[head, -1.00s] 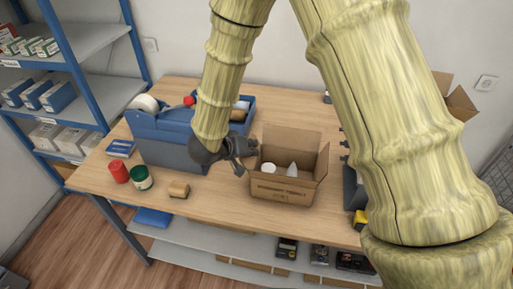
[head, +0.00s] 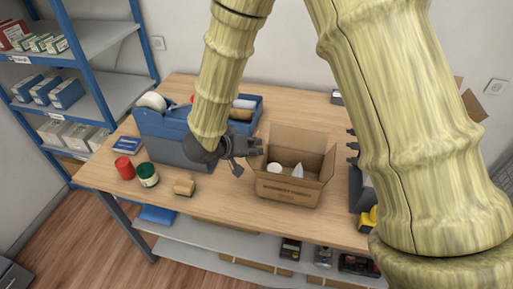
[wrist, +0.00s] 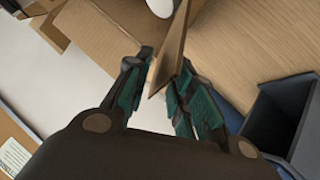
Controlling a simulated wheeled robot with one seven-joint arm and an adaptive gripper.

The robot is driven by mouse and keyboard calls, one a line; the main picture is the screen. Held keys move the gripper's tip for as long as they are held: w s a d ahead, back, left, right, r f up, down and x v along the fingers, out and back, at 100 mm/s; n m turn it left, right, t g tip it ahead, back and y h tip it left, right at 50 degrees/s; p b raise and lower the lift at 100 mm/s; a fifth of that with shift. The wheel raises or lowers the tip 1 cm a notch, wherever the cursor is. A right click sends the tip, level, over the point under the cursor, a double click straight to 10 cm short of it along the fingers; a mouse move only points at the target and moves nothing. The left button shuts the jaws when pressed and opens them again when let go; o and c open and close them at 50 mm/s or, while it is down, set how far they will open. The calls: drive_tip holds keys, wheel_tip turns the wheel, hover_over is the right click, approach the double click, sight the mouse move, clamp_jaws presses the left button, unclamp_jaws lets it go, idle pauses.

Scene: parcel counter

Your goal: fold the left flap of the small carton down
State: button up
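The small brown carton (head: 287,190) stands open on the table in the head view, with a white round item (head: 274,169) and a white pointed item (head: 297,171) inside. Its back flap (head: 306,145) stands up and its right flap (head: 328,168) tilts outward. My gripper (head: 248,158) is at the carton's left side, fingers spread. In the wrist view a thin brown cardboard edge, seemingly the left flap (wrist: 174,48), stands between the fingertips of my gripper (wrist: 165,82), nearer the right finger. Whether it touches is unclear. In the head view the left flap is mostly hidden.
A blue tape dispenser (head: 165,135) stands left of my gripper. A red jar (head: 124,168), a green jar (head: 147,175) and a tan roll (head: 184,187) stand at the front left. The tabletop (head: 225,205) in front of the carton is clear.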

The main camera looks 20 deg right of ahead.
drive_tip(key=v, duration=0.8)
drive_tip(key=shift+a, duration=0.2)
drive_tip(key=shift+s+r, duration=0.1)
drive_tip(key=shift+r, duration=0.05)
drive_tip(key=shift+c, duration=0.2)
